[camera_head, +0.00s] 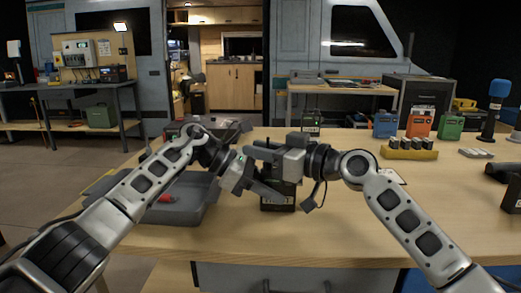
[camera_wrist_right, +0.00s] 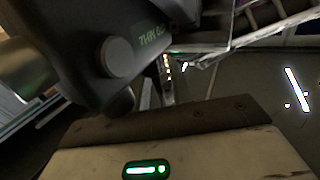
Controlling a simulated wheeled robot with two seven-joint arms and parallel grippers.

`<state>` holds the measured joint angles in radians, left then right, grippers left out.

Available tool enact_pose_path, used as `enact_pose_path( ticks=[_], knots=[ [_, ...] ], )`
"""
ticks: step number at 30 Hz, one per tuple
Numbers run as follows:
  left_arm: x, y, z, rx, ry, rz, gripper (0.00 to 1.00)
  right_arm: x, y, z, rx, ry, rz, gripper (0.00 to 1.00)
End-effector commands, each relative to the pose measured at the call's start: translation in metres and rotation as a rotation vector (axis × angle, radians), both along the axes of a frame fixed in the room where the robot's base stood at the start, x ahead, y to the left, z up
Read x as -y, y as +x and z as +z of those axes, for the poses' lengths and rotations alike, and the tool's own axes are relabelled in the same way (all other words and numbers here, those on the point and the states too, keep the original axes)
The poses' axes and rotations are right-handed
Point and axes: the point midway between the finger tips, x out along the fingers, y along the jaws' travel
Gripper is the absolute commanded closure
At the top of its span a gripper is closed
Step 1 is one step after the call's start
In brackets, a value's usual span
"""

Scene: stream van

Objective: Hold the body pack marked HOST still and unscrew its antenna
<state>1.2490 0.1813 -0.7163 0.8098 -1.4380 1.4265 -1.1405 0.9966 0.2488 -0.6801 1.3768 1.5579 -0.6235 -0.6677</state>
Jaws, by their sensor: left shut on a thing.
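A black body pack (camera_head: 279,201) stands at the middle of the table near its front edge. Its pale front label is too small to read surely. My left gripper (camera_head: 268,190) comes in low from the left and is shut on the pack. My right gripper (camera_head: 265,153) is just above, over the top of the pack, reaching in from the right. Its fingers overlap the left gripper and the pack's top, so I cannot tell how far they are apart. The antenna is hidden behind the grippers. The right wrist view shows a dark lettered part (camera_wrist_right: 140,45) close up.
A grey tray (camera_head: 185,212) with a red item lies left. Behind stand a black pack (camera_head: 311,122) and blue (camera_head: 385,125), orange (camera_head: 420,121) and green (camera_head: 451,126) packs.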

Motion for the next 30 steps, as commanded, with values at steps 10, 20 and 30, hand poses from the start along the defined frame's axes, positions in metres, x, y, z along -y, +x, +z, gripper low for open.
enact_pose_path(
  ticks=[10, 20, 30],
  knots=[
    [-0.0004, 0.0003, 0.0, 0.001, 0.0, 0.001, 0.94, 0.0003, 0.0005, -0.0005, -0.002, -0.002, -0.023, 0.77],
    [-0.0004, 0.0003, 0.0, 0.001, 0.0, 0.001, 0.94, 0.0007, 0.0015, -0.0009, 0.001, -0.004, -0.2, 0.77],
    [-0.0004, 0.0003, 0.0, 0.001, 0.0, 0.001, 0.94, 0.0025, 0.0034, -0.0001, -0.002, 0.003, -0.348, 0.77]
  ],
)
